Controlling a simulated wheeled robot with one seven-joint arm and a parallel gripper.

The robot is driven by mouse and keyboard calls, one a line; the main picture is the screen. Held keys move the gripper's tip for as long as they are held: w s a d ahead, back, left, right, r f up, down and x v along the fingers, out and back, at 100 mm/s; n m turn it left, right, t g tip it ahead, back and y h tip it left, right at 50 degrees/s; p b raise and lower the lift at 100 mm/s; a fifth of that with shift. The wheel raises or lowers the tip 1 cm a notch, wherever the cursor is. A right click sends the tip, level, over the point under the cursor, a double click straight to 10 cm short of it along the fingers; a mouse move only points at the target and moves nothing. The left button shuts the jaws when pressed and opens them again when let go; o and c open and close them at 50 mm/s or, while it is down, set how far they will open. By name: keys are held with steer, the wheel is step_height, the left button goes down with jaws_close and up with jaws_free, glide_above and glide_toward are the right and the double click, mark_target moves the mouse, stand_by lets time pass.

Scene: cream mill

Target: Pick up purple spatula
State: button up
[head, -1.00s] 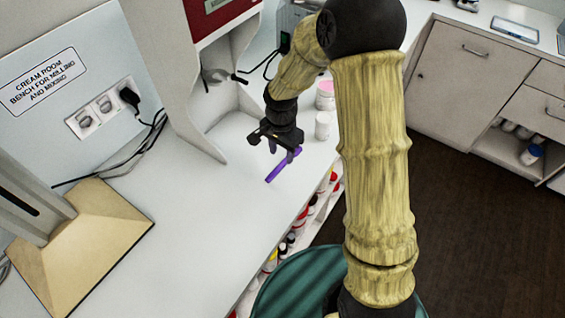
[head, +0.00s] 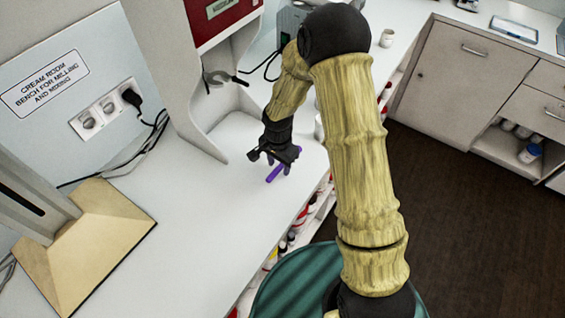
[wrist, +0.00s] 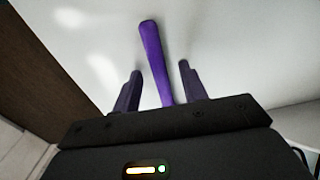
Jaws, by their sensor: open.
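The purple spatula (head: 271,178) lies on the white bench, partly hidden under my gripper in the head view. In the wrist view a long purple length of the spatula (wrist: 154,60) runs between my two fingers, and its near end is hidden behind the gripper body. My gripper (head: 277,169) is low over the bench above the spatula. In the wrist view my gripper (wrist: 159,82) is open, with one finger on each side of the spatula and a visible gap on both sides.
The white bench (head: 175,210) is clear left of my gripper. A grey-white machine housing (head: 180,100) stands behind it. A tan-based stand (head: 105,240) is at the left. Shelves of bottles (head: 290,240) lie below the front edge. A white jar (head: 319,128) is partly hidden by my arm.

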mark_target(279, 167)
stand_by(0.5)
jaws_close()
steer(key=shift+r, duration=0.1)
step_height(279, 167, up, 10)
steer(key=b, duration=0.1)
steer(key=shift+b, duration=0.35)
stand_by(0.6)
